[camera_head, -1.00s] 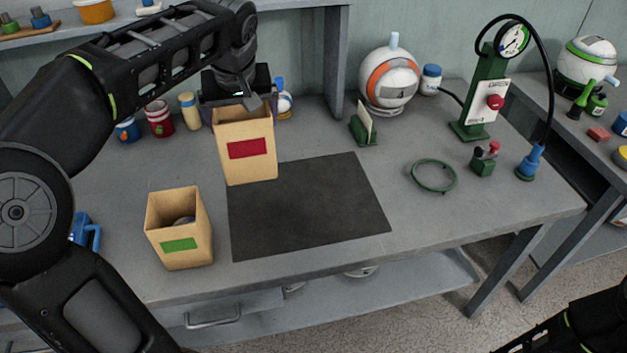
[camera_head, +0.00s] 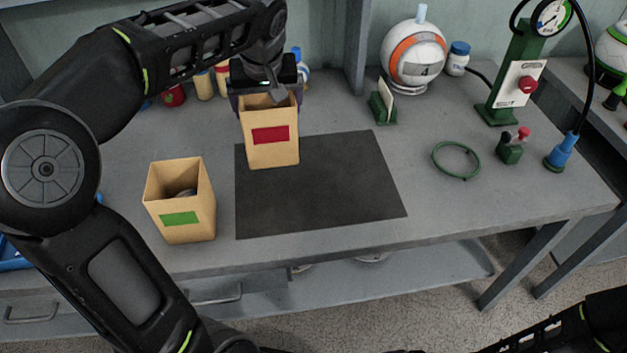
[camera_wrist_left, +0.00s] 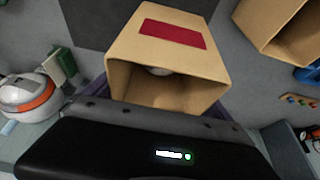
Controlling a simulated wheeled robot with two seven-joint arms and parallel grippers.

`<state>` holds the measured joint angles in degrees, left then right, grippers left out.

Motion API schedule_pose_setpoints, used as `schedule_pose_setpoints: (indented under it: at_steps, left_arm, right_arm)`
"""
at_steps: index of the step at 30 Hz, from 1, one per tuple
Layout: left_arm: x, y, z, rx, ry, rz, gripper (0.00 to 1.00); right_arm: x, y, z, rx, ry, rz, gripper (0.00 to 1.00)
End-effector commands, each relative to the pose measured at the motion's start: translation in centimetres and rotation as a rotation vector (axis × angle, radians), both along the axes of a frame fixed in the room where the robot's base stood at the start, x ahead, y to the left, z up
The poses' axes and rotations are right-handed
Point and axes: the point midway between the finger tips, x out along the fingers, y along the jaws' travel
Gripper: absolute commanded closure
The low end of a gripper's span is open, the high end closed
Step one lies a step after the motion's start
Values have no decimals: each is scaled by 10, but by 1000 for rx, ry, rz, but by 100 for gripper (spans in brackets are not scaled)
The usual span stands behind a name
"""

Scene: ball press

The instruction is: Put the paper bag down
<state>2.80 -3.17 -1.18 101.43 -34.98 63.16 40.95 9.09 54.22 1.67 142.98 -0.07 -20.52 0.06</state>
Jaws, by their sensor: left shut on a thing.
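A tan paper bag with a red label (camera_head: 270,150) is upright at the upper left edge of the dark mat (camera_head: 330,200). My left gripper (camera_head: 277,92) is shut on its rear top rim. In the left wrist view the red-label bag (camera_wrist_left: 165,60) is open towards the camera, with something pale inside. I cannot tell whether its base touches the surface. A second paper bag with a green label (camera_head: 181,205) stands on the bench left of the mat, with a grey thing inside. My right gripper is not in view; only part of my right arm shows at the lower right.
A white and orange ball (camera_head: 414,55), a green card holder (camera_head: 382,104), a green ring (camera_head: 456,160) and a green gauge stand (camera_head: 508,85) are to the right. Most of the mat is clear.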

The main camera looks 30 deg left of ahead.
Motion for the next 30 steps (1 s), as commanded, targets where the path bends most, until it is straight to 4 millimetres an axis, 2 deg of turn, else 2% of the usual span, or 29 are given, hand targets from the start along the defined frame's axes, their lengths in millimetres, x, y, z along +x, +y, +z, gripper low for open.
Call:
schedule_pose_setpoints:
  at_steps: [11,14,21,24,30]
  left_arm:
    - [0,0,-3,0,1,0,63]
    - [0,0,-15,0,3,1,63]
    - [-1,0,-56,0,4,1,63]
    - [0,0,-63,1,2,0,63]
    - [0,0,-63,1,1,0,63]
  right_arm:
    - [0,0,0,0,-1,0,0]
    - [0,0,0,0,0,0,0]
    - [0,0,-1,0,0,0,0]
    - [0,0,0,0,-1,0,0]
    - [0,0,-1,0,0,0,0]
